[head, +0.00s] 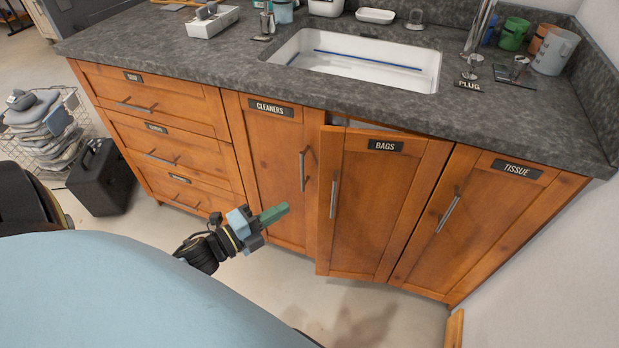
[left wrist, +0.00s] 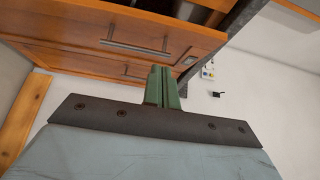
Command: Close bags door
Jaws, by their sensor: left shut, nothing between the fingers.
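The bags door (head: 380,205) is an orange wooden cabinet door with a black "BAGS" label (head: 385,146) and a vertical metal handle (head: 334,195) near its left edge. It stands slightly ajar, its left edge out from the cabinet front and a dark gap above it. My left gripper (head: 274,214) has green fingers and is shut and empty. It is in front of the cleaners door, left of the bags door and apart from it. In the left wrist view the shut green fingers (left wrist: 162,88) point towards orange cabinet fronts. My right gripper is not in view.
The cleaners door (head: 272,170) and tissue door (head: 470,225) flank the bags door and look closed. Labelled drawers (head: 165,150) are at left, with a black case (head: 100,180) on the floor. A grey counter with a white sink (head: 355,62) is above.

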